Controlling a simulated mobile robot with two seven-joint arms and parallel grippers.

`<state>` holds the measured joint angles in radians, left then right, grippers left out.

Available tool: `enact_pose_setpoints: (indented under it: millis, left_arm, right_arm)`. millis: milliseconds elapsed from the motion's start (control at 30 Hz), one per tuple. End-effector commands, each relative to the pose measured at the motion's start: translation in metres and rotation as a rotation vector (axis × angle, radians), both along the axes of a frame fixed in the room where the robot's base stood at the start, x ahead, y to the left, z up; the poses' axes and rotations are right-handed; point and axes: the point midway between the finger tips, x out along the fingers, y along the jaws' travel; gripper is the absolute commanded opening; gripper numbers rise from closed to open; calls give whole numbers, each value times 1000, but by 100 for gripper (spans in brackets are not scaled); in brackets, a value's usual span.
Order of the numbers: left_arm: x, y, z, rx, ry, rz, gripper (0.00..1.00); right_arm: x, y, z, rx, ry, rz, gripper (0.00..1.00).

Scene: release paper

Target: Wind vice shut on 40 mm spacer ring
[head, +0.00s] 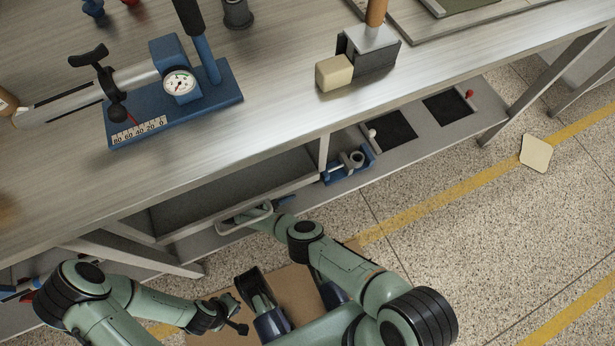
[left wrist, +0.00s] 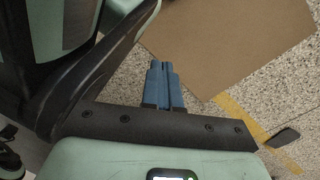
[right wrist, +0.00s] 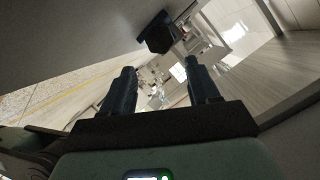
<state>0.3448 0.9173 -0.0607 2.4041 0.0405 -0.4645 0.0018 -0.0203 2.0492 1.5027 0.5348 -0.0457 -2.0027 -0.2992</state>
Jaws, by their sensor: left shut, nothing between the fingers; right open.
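A small blue device (head: 347,166) that looks like a vice sits on the lower shelf, with a grey round part (head: 353,158) in it. I cannot tell whether that part is the spacer ring. My right gripper (head: 286,199) is left of it, apart, beside the shelf front. In the right wrist view the right gripper (right wrist: 162,80) is open and empty, with a dark faceted knob on a blue piece (right wrist: 158,34) beyond the fingers. My left gripper (head: 240,328) is low by my base; the left wrist view shows its fingers (left wrist: 163,75) shut together, empty.
On the bench top (head: 270,130) stand a blue dial-gauge tool (head: 178,82) with a scale and black handles, and a wood-handled block tool (head: 368,48). Black mats (head: 390,130) lie on the shelf. A light tile (head: 536,153) lies on the open floor at right.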

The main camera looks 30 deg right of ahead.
Motion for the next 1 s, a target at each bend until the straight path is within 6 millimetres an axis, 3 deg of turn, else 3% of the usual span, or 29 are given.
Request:
enact_pose_setpoints:
  millis: [200,433,600,900,967,1000]
  left_arm:
    - [-9,1,-7,-2,30,3,0]
    - [-32,4,-18,-7,106,11,0]
    - [-39,5,-20,-8,128,14,0]
    - [-40,5,-20,-9,132,14,0]
    - [-40,5,-20,-9,132,13,0]
    - [-40,5,-20,-9,132,13,0]
  right_arm:
    - [3,-48,-18,1,0,-4,60]
    - [7,-82,-29,1,0,-2,60]
    - [8,-93,-32,1,0,-1,60]
    - [9,-94,-33,1,0,1,60]
    - [9,-94,-33,1,0,1,44]
    - [8,-94,-32,1,0,1,31]
